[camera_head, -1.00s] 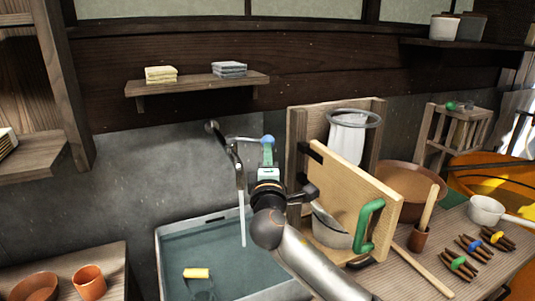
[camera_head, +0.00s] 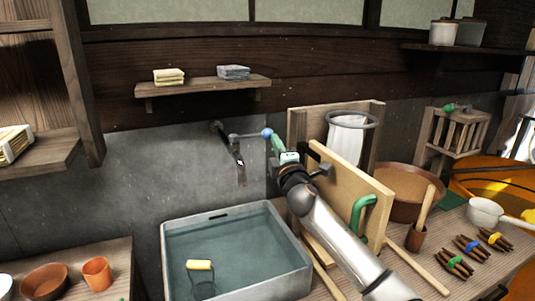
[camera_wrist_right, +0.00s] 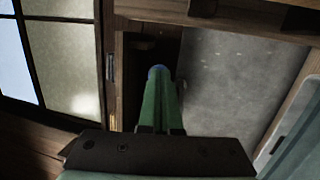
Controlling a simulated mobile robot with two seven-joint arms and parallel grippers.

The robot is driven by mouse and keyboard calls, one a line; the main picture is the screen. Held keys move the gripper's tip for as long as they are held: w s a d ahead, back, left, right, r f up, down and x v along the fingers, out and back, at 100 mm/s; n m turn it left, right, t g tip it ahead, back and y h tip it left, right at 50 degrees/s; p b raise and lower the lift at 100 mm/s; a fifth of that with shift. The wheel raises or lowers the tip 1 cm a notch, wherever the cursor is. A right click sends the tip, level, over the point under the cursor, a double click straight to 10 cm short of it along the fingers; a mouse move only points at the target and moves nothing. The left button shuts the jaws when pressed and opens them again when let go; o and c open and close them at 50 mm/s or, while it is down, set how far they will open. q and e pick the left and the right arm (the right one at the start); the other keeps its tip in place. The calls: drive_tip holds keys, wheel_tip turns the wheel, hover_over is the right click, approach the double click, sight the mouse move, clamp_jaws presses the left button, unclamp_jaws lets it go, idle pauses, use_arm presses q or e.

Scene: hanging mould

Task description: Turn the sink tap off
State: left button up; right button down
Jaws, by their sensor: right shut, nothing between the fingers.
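The dark tap (camera_head: 226,145) comes out of the grey wall above the sink. Its grey handle (camera_head: 248,135) points right and ends in a blue knob (camera_head: 267,133). Only a short pale streak shows below the spout; no long stream reaches the sink (camera_head: 290,268). My right gripper (camera_head: 275,143) has green fingers, shut and empty, with their tips at or very near the knob. In the right wrist view the shut fingers (camera_wrist_right: 158,98) point at the blue knob (camera_wrist_right: 157,72); whether they touch cannot be told. My left gripper is not in view.
A wall shelf (camera_head: 205,86) with folded cloths hangs above the tap. A yellow-handled item (camera_head: 199,265) lies in the sink. A brown bowl (camera_head: 402,205) stands farther right.

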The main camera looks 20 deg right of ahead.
drive_tip(key=shift+w+d+r, duration=0.1)
drive_tip(key=shift+w+d, duration=0.1)
drive_tip(key=shift+w, duration=0.3)
idle(0.4)
drive_tip(key=s+f+b, duration=0.1)
drive_tip(key=s+f, duration=0.1)
drive_tip(key=s, duration=0.9)
drive_tip(key=shift+s+f, duration=0.25)
drive_tip(key=shift+s, duration=0.15)
